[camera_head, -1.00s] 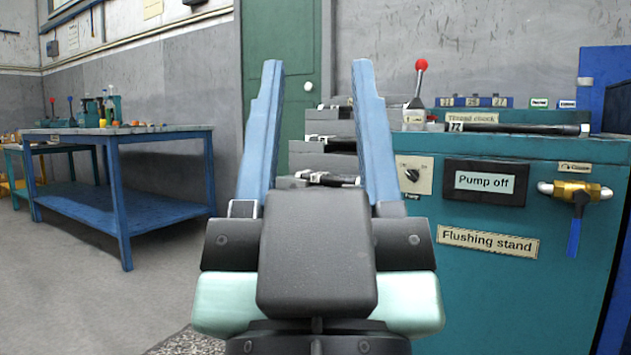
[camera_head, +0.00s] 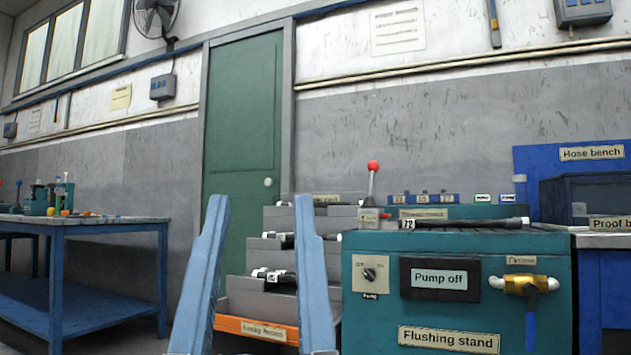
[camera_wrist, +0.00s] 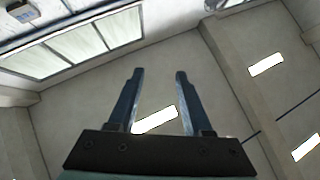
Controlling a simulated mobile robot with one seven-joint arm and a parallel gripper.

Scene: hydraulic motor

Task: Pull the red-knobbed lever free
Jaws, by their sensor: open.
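The lever with a red knob (camera_head: 373,167) stands upright from a small labelled block (camera_head: 369,217) on top of the teal flushing stand (camera_head: 385,318), in the head view. My gripper (camera_head: 262,205) is open and empty, its two blue fingers pointing up to the left of the lever and apart from it. The fingers also show in the wrist view (camera_wrist: 158,73), spread against the ceiling with nothing between them. The lever is not in the wrist view.
The stand bears a pump switch (camera_head: 370,273), a "Pump off" sign (camera_head: 440,279) and a brass valve (camera_head: 525,283). A black hose (camera_head: 470,224) lies on its top. Grey trays (camera_head: 262,256) stand behind my gripper. A blue workbench (camera_head: 57,260) is at left.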

